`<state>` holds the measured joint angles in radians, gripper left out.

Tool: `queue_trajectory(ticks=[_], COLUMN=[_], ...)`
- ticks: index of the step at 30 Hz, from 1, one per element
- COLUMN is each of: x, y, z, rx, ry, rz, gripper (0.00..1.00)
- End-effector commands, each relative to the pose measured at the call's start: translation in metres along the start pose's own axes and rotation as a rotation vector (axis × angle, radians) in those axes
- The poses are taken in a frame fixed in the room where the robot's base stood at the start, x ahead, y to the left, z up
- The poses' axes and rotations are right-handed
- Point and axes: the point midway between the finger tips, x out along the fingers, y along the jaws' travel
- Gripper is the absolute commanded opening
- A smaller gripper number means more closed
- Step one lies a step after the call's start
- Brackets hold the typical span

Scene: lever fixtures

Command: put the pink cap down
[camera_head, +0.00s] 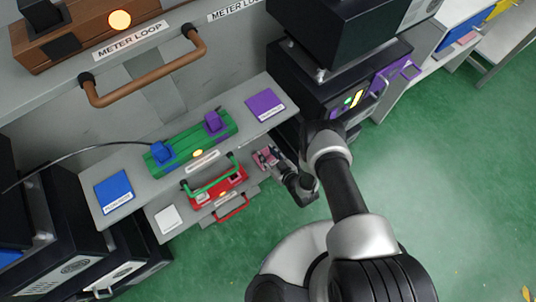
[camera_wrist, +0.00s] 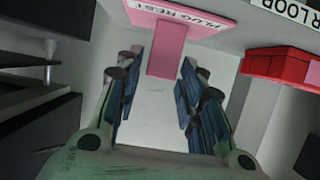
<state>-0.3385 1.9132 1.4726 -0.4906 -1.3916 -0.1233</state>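In the wrist view, the pink cap (camera_wrist: 166,55) is a plain upright block against a flat pink pad (camera_wrist: 145,9) lettered PLUG REST. My gripper (camera_wrist: 160,66) is open, with dark blue finger pads on either side of the cap's near end. A gap shows on the left; on the right, the pad is very close, and I cannot tell whether it touches. In the head view, my gripper (camera_head: 271,163) is at the right end of the lower shelf, with a bit of pink showing at its fingers. My arm hides part of that area.
A red box (camera_head: 216,187) with a green handle stands left of my gripper; it also shows in the wrist view (camera_wrist: 282,64). Above are a green box (camera_head: 190,141) with blue and purple plugs, and a purple pad (camera_head: 265,105). Dark equipment (camera_head: 340,85) stands right. Green floor lies open.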

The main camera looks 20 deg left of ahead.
Motion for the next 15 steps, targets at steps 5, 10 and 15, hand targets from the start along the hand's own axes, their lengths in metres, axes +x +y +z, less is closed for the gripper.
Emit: queue_trajectory(ticks=[5,10,15], x=[0.0001,0.0001,-0.007], y=[0.0001,0.0001,0.0005], z=[-0.0002,-0.0003,-0.0038], rx=[0.0,0.0,0.001], ry=[0.0,0.0,-0.002], rz=[0.0,0.0,0.001], gripper=[0.45,0.45,0.45])
